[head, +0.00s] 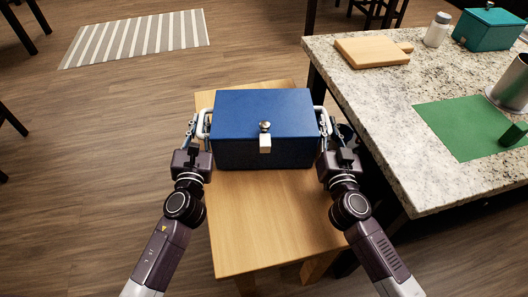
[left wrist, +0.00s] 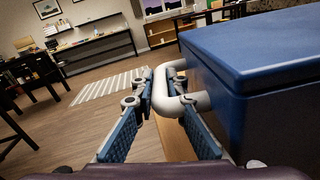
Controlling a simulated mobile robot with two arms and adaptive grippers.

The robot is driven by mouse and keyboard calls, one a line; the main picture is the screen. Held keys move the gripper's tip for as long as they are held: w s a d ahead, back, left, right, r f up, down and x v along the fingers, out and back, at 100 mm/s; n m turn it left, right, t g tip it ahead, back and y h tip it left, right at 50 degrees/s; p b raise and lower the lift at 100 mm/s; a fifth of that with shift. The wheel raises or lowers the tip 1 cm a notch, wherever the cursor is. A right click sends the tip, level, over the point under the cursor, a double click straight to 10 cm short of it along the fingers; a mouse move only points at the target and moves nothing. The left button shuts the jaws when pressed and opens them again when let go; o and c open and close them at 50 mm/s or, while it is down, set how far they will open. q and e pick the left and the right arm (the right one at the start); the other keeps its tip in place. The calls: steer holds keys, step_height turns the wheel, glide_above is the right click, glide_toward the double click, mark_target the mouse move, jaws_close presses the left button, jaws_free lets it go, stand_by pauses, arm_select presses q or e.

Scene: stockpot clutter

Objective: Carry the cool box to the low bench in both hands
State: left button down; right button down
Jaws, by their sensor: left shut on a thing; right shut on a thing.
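The cool box (head: 262,112) is a dark blue lidded box with a metal knob and a pale latch on its front. It is level over the far half of the low wooden bench (head: 270,225); I cannot tell whether it touches the top. My left gripper (head: 198,127) is shut on its white left handle (head: 205,115). The left wrist view shows this handle (left wrist: 196,102) between the blue finger pads, beside the box (left wrist: 265,60). My right gripper (head: 328,127) is shut on the right handle (head: 320,113), which is partly hidden by the fingers.
A granite counter (head: 385,110) stands close on the right, with a cutting board (head: 370,52), a white jar (head: 437,30), a teal box (head: 488,30), a green mat (head: 460,125) and a metal pot (head: 512,85). The near bench top is bare. Open floor lies left, with a striped rug (head: 140,38).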

arm_select(q)
steer(key=shift+a+f+b, duration=0.1)
steer(key=shift+f+b, duration=0.3)
steer(key=shift+f, duration=0.05)
arm_select(e)
steer(key=shift+d+f, duration=0.1)
steer(key=shift+f, duration=0.35)
arm_select(q)
steer(key=c, duration=1.9)
jaws_free()
steer(key=shift+c, duration=0.2)
arm_select(e)
steer(key=c, duration=1.9)
jaws_free()
steer(key=shift+c, duration=0.2)
arm_select(q)
steer(key=shift+r, duration=0.1)
arm_select(e)
steer(key=shift+r, duration=0.1)
